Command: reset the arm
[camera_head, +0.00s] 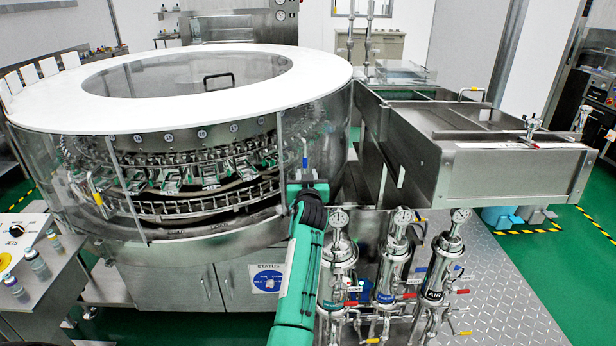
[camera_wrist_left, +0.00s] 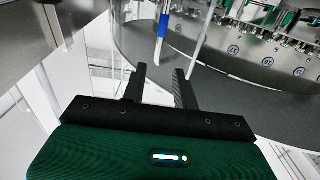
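My left arm is teal and reaches up the middle of the head view. Its left gripper (camera_head: 306,184) is small there, close to the front of the round washer (camera_head: 150,215), and its fingers are hard to make out. In the left wrist view the two black fingers of the left gripper (camera_wrist_left: 160,74) stand apart with nothing between them. A handle with a blue grip (camera_wrist_left: 163,25) on the washer is just beyond the fingertips, apart from them. The blue grip (camera_head: 305,161) also shows above the gripper in the head view. My right gripper is in neither view.
Several upright metal filter housings with gauges (camera_head: 395,255) stand close right of my arm. A steel conveyor box (camera_head: 515,172) juts out to the right. Green floor (camera_head: 575,275) lies open at the right.

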